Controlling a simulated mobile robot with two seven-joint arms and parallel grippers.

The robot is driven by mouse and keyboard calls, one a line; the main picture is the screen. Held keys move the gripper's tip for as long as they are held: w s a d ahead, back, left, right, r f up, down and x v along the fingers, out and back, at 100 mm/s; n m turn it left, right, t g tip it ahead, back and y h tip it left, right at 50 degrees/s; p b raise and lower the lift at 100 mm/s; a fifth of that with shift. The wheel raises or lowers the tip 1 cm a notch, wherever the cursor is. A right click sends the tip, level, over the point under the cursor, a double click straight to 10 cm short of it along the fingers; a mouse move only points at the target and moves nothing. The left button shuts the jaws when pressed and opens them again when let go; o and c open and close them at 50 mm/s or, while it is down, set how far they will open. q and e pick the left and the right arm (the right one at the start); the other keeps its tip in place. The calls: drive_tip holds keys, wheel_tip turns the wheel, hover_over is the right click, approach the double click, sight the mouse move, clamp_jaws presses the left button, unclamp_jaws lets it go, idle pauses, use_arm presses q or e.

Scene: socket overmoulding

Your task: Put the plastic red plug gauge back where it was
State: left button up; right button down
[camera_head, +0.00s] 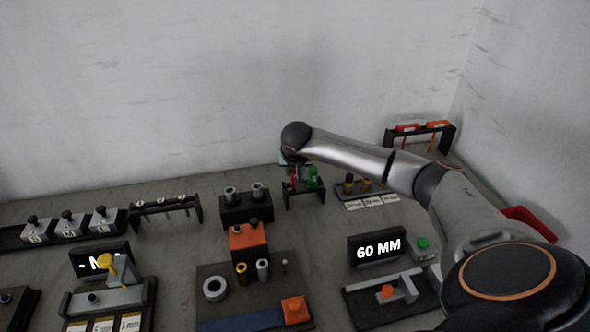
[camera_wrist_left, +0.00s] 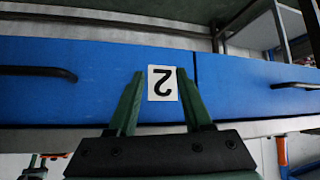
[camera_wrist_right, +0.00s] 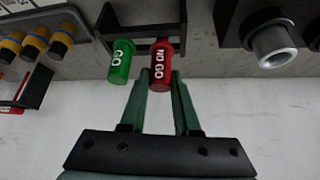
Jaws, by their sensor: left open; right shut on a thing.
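The red plug gauge (camera_wrist_right: 161,66), marked NO GO, is between the fingertips of my right gripper (camera_wrist_right: 160,78), which is shut on it. In the right wrist view it is at the dark rack (camera_wrist_right: 146,18), beside the green GO gauge (camera_wrist_right: 121,62). In the head view the red gauge (camera_head: 293,178) is mostly behind the gripper and the green gauge (camera_head: 313,176) stands in the rack (camera_head: 304,194). Whether the red gauge is fully seated is hidden. My left gripper (camera_wrist_left: 160,75) is open and empty, facing a blue drawer labelled 2 (camera_wrist_left: 162,84).
A dark block with metal sockets (camera_head: 246,208) stands left of the rack. A holder with several black-and-yellow gauges (camera_head: 366,187) stands to its right. A 60 MM display (camera_head: 378,249) is nearer. Another rack with red and orange gauges (camera_head: 420,133) stands at the back right.

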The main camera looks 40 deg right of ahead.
drive_tip(key=shift+f+b, duration=0.3)
drive_tip(key=shift+f, duration=0.25)
drive_tip(key=c, duration=0.6)
unclamp_jaws()
drive_tip(key=shift+c, duration=0.2)
drive_tip(key=shift+r, duration=0.1)
drive_tip(key=shift+r+p, duration=0.55)
drive_tip(key=shift+r, duration=0.05)
drive_tip(key=shift+s+a+r, duration=0.1)
drive_tip(key=shift+r, duration=0.25)
drive_tip(key=v, duration=1.1)
drive_tip(key=shift+b, duration=0.3)
drive_tip(key=shift+s, duration=0.1)
